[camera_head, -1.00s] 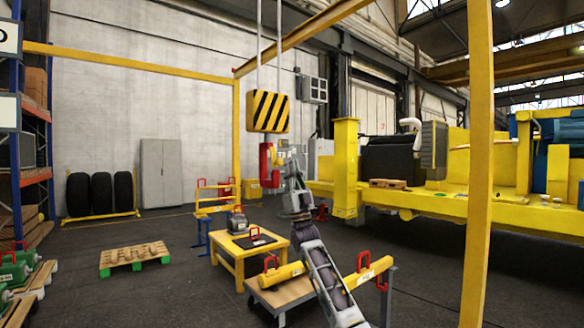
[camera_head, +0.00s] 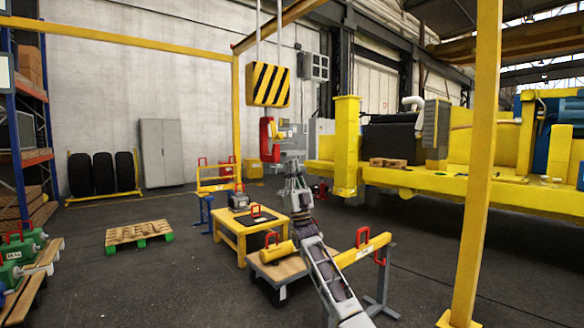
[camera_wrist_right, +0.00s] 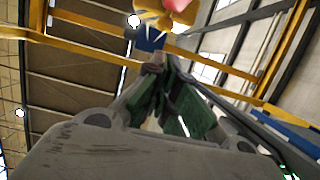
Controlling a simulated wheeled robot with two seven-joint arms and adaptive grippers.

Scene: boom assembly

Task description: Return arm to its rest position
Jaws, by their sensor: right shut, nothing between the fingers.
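My right arm rises from the bottom of the head view, and its gripper (camera_head: 289,155) points up beside the red crane hook (camera_head: 268,140). The hook hangs under a black-and-yellow striped block (camera_head: 268,84). In the right wrist view the fingers (camera_wrist_right: 160,68) are shut and empty, pointing up. A yellow-and-red part (camera_wrist_right: 165,14), perhaps of the hook, shows beyond their tips; I cannot tell the exact gap. My left gripper is not in view.
A yellow table (camera_head: 238,233) and a cart (camera_head: 275,268) with a yellow cylinder (camera_head: 277,252) stand near my right arm. A yellow post (camera_head: 478,170) rises at right, before the yellow machine (camera_head: 470,190). A pallet (camera_head: 138,233) lies at left on open floor.

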